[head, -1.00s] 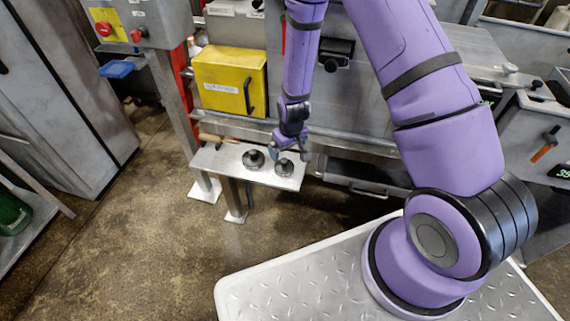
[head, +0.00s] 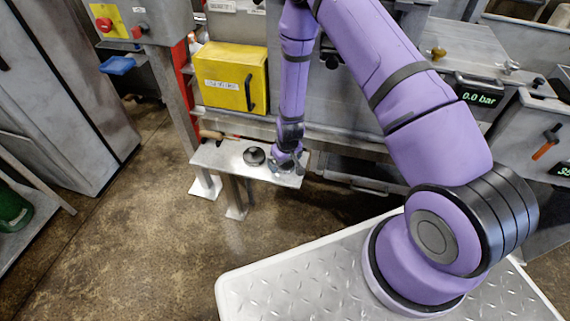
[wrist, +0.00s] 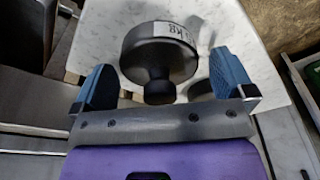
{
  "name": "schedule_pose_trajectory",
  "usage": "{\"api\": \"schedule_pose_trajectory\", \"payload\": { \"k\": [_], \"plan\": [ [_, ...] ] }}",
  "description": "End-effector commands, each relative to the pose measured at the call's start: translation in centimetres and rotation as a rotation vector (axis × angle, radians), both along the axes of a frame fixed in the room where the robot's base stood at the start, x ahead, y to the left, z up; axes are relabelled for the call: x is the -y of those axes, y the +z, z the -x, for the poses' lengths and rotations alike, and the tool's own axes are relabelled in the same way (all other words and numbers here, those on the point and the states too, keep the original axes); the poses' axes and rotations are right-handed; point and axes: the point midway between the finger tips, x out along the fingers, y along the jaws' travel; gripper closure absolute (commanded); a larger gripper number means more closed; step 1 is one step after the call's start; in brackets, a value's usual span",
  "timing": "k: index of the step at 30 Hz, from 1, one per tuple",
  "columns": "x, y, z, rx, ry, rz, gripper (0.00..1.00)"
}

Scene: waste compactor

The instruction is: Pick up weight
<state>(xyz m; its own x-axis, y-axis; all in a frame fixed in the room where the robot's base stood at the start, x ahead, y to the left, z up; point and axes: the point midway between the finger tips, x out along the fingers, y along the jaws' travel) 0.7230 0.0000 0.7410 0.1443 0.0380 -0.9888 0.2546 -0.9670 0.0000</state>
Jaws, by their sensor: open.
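A dark round weight with a knob and a white label shows in the wrist view (wrist: 158,50), resting on the pale shelf (wrist: 222,22). My gripper (wrist: 165,82) is open, its blue-tipped fingers on either side of the weight's knob. I cannot tell whether they touch it. In the head view my gripper (head: 286,165) is down at the right part of the small shelf (head: 214,157) and mostly hides this weight. A second dark weight (head: 254,156) sits on the shelf just left of my gripper.
A wooden-handled tool (head: 213,135) lies at the shelf's back left. A yellow box (head: 230,78) is mounted above the shelf, and a red post stands left of it. The machine's grey body is behind. The floor left of the shelf is clear.

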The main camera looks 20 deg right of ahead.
Motion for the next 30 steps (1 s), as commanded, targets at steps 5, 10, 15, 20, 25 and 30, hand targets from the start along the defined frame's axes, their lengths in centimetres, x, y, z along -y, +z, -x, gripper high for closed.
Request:
{"api": "schedule_pose_trajectory", "payload": {
  "k": [5,10,15,20,25,30],
  "plan": [
    [0.0,-0.3,-0.1,0.0,0.0,0.0,0.0],
    [0.0,-0.3,-0.1,0.0,0.0,0.0,0.14],
    [0.0,-0.3,0.0,0.0,0.0,0.0,0.53],
    [0.0,-0.2,-0.1,0.001,0.0,0.0,0.66],
    [0.0,-0.1,-0.1,0.001,0.0,0.0,0.66],
    [0.0,1.0,-0.1,0.002,0.001,0.0,0.66]
  ]
}}
